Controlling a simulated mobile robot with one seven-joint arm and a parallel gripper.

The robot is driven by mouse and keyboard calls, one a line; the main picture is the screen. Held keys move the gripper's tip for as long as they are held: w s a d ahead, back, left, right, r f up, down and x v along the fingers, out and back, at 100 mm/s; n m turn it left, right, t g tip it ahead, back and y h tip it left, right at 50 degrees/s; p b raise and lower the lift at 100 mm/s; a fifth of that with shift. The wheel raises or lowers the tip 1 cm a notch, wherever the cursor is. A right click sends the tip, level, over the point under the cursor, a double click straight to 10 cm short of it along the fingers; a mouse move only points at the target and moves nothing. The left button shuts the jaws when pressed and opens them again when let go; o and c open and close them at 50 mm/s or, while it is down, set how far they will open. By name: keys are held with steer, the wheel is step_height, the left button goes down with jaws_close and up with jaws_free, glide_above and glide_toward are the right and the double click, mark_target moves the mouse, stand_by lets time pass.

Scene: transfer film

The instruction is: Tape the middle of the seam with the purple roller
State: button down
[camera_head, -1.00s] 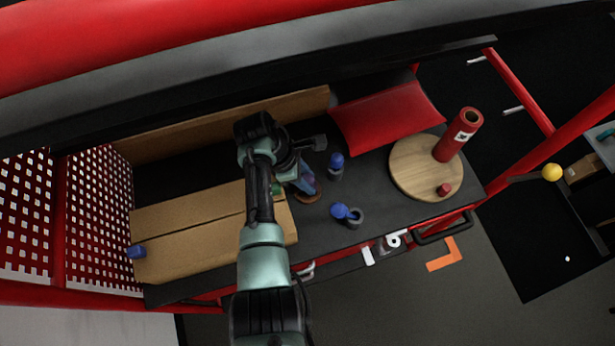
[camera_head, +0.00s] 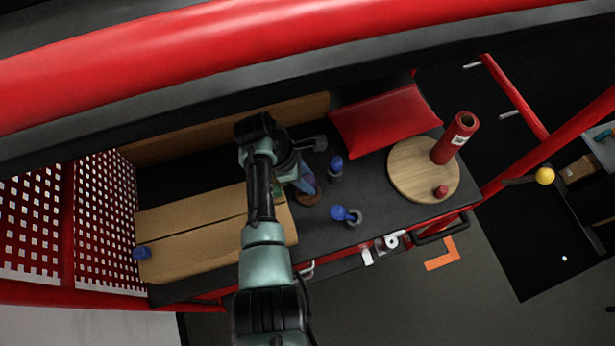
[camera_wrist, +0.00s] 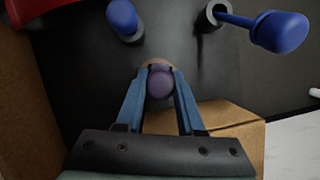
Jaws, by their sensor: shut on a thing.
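The cardboard box (camera_head: 215,240) lies on the dark bench, with a dark seam running along its top. My gripper (camera_head: 308,186) is just past the right end of the box, fingers pointing down. In the wrist view my gripper (camera_wrist: 165,76) is shut on the purple roller (camera_wrist: 160,84), whose rounded end shows between the blue fingers. A brown round base (camera_head: 308,199) shows under the fingertips; I cannot tell whether the roller still touches it. My arm covers part of the box's right end.
A blue-handled piece stands upright in a holder (camera_head: 336,168); another leans in a ring (camera_head: 345,214), both close right of my gripper. A blue object (camera_head: 142,253) sits at the box's left end. A wooden disc (camera_head: 410,185) bears a red cylinder (camera_head: 455,138). A red cushion (camera_head: 385,118) lies behind.

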mark_target(307, 179)
steer(key=shift+r+p, duration=2.3)
steer(key=shift+r, duration=0.3)
